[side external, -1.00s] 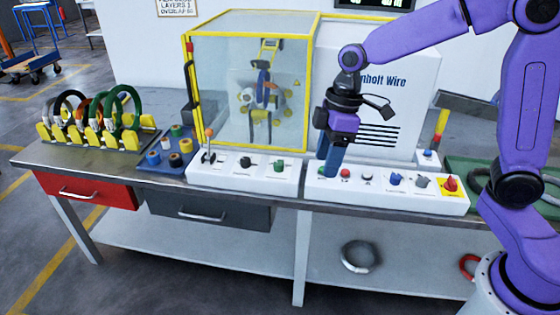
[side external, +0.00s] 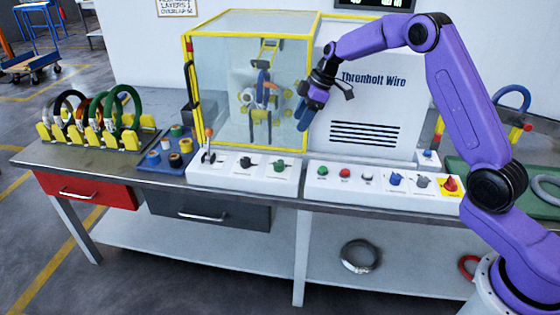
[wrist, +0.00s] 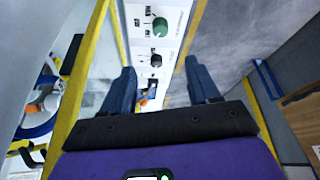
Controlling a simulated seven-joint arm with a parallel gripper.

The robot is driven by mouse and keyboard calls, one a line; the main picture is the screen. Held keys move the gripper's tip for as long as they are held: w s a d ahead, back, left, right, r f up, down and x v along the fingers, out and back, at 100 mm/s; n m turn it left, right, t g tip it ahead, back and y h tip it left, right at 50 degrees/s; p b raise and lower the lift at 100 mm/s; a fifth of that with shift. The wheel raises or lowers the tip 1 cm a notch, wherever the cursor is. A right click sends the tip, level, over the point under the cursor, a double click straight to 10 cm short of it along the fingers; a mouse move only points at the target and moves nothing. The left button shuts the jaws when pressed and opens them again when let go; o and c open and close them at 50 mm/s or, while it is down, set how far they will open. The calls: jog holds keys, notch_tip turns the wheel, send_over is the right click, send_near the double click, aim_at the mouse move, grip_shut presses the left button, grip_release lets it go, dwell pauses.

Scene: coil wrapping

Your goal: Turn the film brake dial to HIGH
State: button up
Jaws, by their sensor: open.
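My gripper (side external: 304,122) is open and empty, raised in front of the right edge of the yellow-framed enclosure. The left white control panel (side external: 222,177) carries a black dial (side external: 246,162) and a green dial (side external: 279,164). In the wrist view the green dial (wrist: 160,27) and black dial (wrist: 155,60) show beyond and between my two dark blue fingers, apart from them. The right panel (side external: 330,184) has a blue dial (side external: 396,179) and a grey dial (side external: 422,182). The labels are too small to read, so I cannot tell which dial is the film brake or its setting.
An orange-topped lever (side external: 209,144) stands left of the black dial. The glazed enclosure (side external: 225,85) rises behind the left panel. Green (side external: 322,171) and red (side external: 345,173) buttons and a red emergency stop (side external: 450,184) sit on the right panel. The space above both panels is clear.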

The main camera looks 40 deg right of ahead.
aim_at(279, 163)
jog(key=x, duration=1.7)
jog(key=shift+s, duration=0.2)
jog(key=c, duration=1)
